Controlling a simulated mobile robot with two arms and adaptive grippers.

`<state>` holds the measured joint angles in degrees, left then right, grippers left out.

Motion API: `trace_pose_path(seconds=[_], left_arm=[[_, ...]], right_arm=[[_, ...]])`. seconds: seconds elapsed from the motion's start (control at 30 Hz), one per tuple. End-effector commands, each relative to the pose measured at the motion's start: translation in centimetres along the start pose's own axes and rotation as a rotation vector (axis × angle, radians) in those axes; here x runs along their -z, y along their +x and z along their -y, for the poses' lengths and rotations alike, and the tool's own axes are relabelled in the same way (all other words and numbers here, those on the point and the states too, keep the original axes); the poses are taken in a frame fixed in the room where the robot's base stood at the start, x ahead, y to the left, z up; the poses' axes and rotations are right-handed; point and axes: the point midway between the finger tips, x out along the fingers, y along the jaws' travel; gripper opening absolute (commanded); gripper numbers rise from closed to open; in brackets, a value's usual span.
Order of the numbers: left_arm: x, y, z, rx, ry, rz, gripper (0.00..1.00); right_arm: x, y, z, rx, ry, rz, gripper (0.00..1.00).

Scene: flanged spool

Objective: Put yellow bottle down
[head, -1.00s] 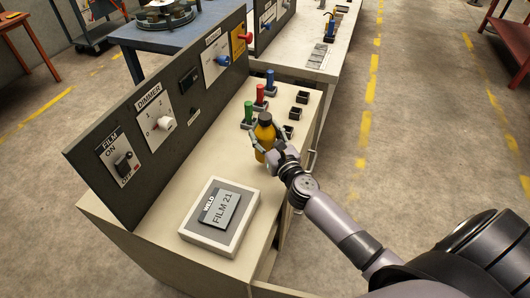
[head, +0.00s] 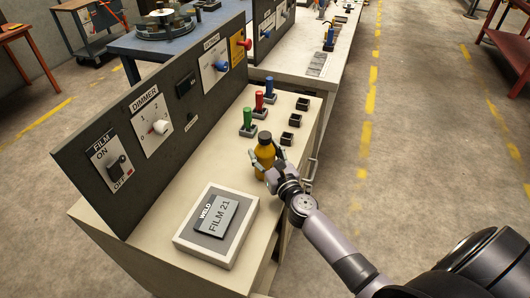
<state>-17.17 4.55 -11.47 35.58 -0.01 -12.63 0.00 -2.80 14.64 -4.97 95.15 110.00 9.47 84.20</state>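The yellow bottle (head: 264,153) has a dark cap and stands upright over the cream bench top (head: 190,180), in front of the green-handled piece. My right gripper (head: 267,164) comes from the lower right with its fingers around the bottle's body, one on each side. It looks shut on the bottle. The bottle's base is partly hidden, and I cannot tell for certain whether it touches the bench top. My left gripper is not in view.
Green (head: 248,122), red (head: 259,104) and blue (head: 270,87) handled pieces stand behind the bottle, beside several black sockets (head: 289,138). A FILM 21 box (head: 217,227) lies nearer. A dark control panel (head: 150,120) rises at the left.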

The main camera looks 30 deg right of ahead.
Motion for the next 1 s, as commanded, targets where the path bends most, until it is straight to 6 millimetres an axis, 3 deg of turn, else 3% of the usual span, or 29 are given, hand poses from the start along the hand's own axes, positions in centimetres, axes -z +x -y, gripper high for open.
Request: trace_pose_path(seconds=[0.23, 0.6, 0.77, 1.0], left_arm=[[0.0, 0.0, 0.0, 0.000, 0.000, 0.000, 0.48], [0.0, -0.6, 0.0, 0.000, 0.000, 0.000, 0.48], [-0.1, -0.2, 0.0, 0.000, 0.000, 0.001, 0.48], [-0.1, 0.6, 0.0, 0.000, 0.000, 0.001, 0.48]], right_arm=[[0.0, 0.0, 0.0, 0.000, 0.000, 0.000, 0.70], [-0.6, 0.0, 0.0, 0.000, 0.000, 0.000, 0.70], [-0.2, -2.4, 0.0, -0.001, 0.001, -0.003, 0.70], [0.0, -7.4, 0.0, 0.000, 0.002, -0.003, 0.70]])
